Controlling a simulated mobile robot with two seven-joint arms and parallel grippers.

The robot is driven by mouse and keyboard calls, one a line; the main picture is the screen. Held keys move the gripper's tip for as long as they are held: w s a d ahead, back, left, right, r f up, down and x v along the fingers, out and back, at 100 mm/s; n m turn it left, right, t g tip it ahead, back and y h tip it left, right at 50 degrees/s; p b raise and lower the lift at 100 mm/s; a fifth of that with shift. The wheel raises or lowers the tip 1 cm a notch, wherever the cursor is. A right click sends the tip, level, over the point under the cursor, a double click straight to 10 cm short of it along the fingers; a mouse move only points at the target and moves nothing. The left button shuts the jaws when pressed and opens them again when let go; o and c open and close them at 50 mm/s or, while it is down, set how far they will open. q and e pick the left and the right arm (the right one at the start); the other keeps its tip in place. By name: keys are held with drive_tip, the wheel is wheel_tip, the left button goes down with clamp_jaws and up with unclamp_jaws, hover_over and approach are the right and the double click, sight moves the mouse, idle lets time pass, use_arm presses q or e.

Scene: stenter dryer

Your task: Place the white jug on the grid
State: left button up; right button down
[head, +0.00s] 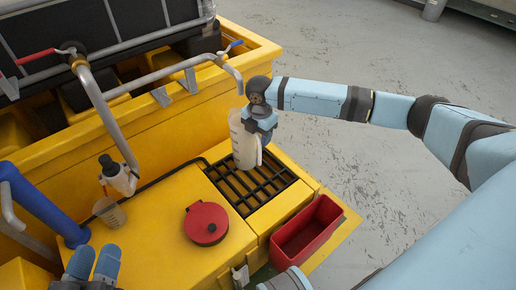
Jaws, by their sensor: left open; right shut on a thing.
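The white jug (242,145) is upright at the far part of the black grid (251,191), which is set into the yellow surface. I cannot tell whether its base touches the bars or is slightly above them. My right gripper (264,127) is shut on the jug at its upper right side, hiding part of it. My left gripper (93,256) is open and empty at the bottom left, apart from the jug.
A red round lid (206,223) lies on the yellow surface left of the grid. A red open bin (306,228) is at its right. A clear cup (109,212) stands under a tap (118,177). Grey pipes and a blue pipe (38,203) stand at the left.

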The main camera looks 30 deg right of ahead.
sight(248, 145)
wheel_tip(248, 145, down, 4)
drive_tip(key=shift+f+b, duration=0.2)
drive_tip(key=shift+b, duration=1)
use_arm(q)
drive_tip(key=shift+m+g, duration=0.4)
drive_tip(key=shift+g, duration=0.5)
wheel_tip(248, 145, down, 4)
drive_tip(key=shift+f, duration=0.1)
use_arm(e)
drive_tip(key=shift+w, duration=0.2)
use_arm(q)
drive_tip(key=shift+r, duration=0.2)
use_arm(e)
drive_tip(key=shift+f, duration=0.15)
drive_tip(key=shift+c, duration=2.4)
unclamp_jaws()
use_arm(q)
drive_tip(key=shift+d+f, duration=0.1)
